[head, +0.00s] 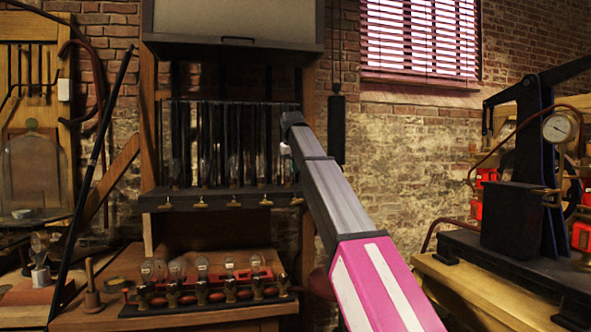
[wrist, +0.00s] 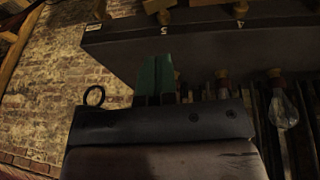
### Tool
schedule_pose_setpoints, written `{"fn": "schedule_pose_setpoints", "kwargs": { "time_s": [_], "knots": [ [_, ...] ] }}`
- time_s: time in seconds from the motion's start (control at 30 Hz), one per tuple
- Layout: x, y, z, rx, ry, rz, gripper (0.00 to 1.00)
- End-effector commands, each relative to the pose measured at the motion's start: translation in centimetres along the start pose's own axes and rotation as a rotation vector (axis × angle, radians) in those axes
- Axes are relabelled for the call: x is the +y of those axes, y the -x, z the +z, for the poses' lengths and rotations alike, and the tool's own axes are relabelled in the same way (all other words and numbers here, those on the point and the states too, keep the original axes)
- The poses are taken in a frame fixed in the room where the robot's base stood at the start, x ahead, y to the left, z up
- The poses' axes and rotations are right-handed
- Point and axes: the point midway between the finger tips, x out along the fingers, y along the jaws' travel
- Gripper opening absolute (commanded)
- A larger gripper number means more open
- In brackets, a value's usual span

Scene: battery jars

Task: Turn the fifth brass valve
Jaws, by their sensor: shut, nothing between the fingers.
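Several small brass valves line the front of a dark shelf (head: 225,196) in the head view. The fifth brass valve (head: 297,201) is at the right end, close beside my arm. In the wrist view the shelf edge appears upside down, with a "5" mark and a "4" mark. The fifth valve (wrist: 160,7) shows at the top edge, partly cut off, with the fourth valve (wrist: 240,8) to its right. My gripper (wrist: 153,62) has green fingers, shut and empty, overlapping the shelf front below the "5" in the picture. It appears apart from the valve. My arm hides the fingers in the head view.
Below is a row of bulbs (head: 203,265) on a wooden bench. A black press with a gauge (head: 559,127) stands at the right. A bulb (wrist: 284,108) hangs near my gripper's right.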

Motion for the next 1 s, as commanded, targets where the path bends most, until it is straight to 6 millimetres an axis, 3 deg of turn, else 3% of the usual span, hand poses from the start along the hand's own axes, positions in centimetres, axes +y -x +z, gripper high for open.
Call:
{"fn": "schedule_pose_setpoints", "kwargs": {
  "time_s": [0.3, 0.5, 0.7, 1.0],
  "knots": [
    [0.0, -6.2, 0.1, -0.002, 0.000, 0.000, 0.00],
    [0.5, -9.1, 0.7, -0.001, 0.000, 0.000, 0.00],
    [0.8, -10.5, 1.1, 0.000, 0.000, 0.000, 0.00],
    [0.9, -10.8, 1.1, 0.000, 0.000, 0.000, 0.00]
  ]
}}
